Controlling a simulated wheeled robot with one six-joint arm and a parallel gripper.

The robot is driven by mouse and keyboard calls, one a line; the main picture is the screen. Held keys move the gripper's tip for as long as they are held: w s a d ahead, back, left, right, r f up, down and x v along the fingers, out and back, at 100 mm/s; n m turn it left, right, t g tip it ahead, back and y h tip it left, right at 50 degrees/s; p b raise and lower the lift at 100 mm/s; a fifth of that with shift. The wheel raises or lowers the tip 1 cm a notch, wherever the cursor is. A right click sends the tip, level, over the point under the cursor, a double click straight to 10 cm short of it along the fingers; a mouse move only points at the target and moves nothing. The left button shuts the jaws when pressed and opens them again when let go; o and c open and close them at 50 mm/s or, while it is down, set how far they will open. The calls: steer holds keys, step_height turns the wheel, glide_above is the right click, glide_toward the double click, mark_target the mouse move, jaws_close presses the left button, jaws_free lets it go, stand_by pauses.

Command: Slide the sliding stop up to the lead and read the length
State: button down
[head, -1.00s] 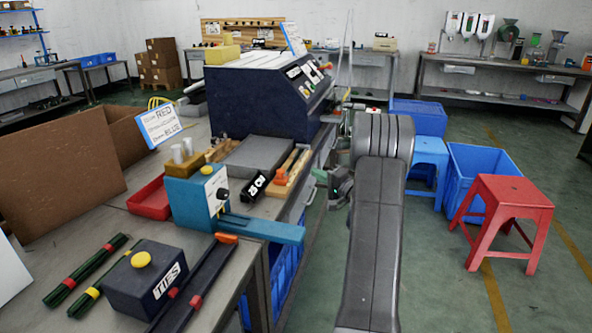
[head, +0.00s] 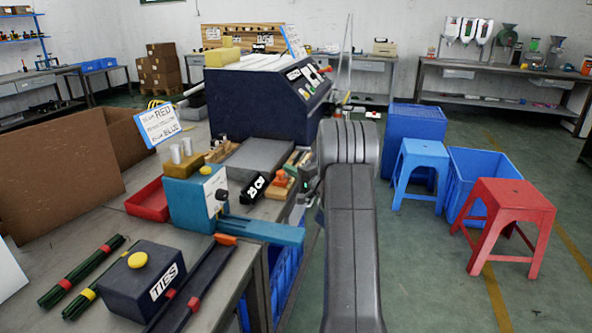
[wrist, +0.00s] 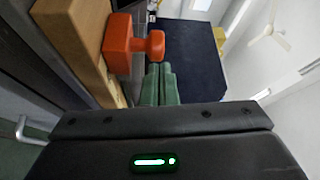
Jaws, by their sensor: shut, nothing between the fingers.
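The orange sliding stop (wrist: 128,42), a block with a round knob, sits on a wooden gauge (wrist: 85,40) in the wrist view. In the head view the stop (head: 281,178) shows small on the wooden gauge (head: 281,193) at the bench's right edge. My gripper (wrist: 160,70) has its green fingers shut together and empty, just beside the knob. I cannot tell whether they touch it. In the head view my gripper (head: 306,186) is at the right of the gauge, partly hidden by my arm. I cannot make out a lead or a length reading.
A "25 CM" block (head: 254,189) stands left of the gauge, with a grey slab (head: 255,158) behind. A teal device (head: 195,200) is nearer the front. The large dark machine (head: 258,100) rises behind. Stools and blue bins stand on the floor at right.

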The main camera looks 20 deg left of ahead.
mark_target(281, 174)
steer(key=shift+s, duration=0.3)
steer(key=s, duration=0.3)
steer(key=shift+s+d, duration=0.1)
steer(key=shift+s, duration=0.25)
stand_by(0.3)
